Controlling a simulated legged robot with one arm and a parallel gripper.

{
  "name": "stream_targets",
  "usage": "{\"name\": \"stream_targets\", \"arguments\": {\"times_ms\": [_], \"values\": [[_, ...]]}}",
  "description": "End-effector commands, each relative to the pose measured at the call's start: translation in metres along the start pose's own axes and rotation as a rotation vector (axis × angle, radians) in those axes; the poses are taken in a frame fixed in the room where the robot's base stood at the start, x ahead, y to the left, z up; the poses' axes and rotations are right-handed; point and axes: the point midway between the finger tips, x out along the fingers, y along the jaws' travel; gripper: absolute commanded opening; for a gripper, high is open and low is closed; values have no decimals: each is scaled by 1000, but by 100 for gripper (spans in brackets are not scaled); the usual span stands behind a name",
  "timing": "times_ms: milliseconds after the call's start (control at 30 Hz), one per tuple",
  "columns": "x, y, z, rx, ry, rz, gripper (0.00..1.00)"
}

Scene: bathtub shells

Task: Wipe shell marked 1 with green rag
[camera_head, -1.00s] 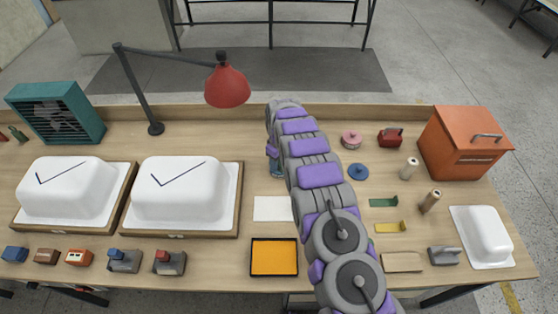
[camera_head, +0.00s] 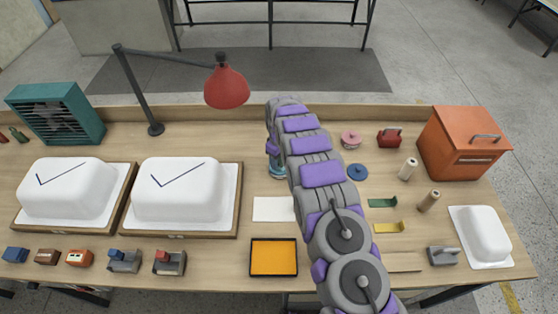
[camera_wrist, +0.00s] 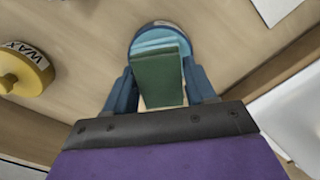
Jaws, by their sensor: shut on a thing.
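Two white shells, a left one (camera_head: 68,188) and a right one (camera_head: 178,190), sit on wooden-edged boards at the left of the bench. Each has a dark check-shaped line on top. Small labels are on the board fronts, too small to read, so I cannot tell which is marked 1. In the wrist view, my gripper (camera_wrist: 160,88) is shut on the green rag (camera_wrist: 158,78), a folded dark green piece between its blue fingers. A light blue round thing (camera_wrist: 158,36) lies just beyond the rag; I cannot tell whether they touch. My arm hides most of the gripper in the head view.
A red lamp (camera_head: 227,87) leans over the back of the right shell. An orange-filled tray (camera_head: 273,257) and white sheet (camera_head: 270,209) lie beside that shell. A yellow WAX tin (camera_wrist: 25,68) shows in the wrist view. An orange box (camera_head: 465,143) and small white shell (camera_head: 482,235) stand right.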

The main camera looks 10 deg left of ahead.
Motion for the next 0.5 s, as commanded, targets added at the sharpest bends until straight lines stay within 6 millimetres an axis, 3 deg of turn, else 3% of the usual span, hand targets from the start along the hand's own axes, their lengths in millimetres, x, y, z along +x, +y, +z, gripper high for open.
{"name": "stream_targets", "arguments": {"times_ms": [500], "values": [[-40, 1, 0, 0, 3, 2, 31]]}}
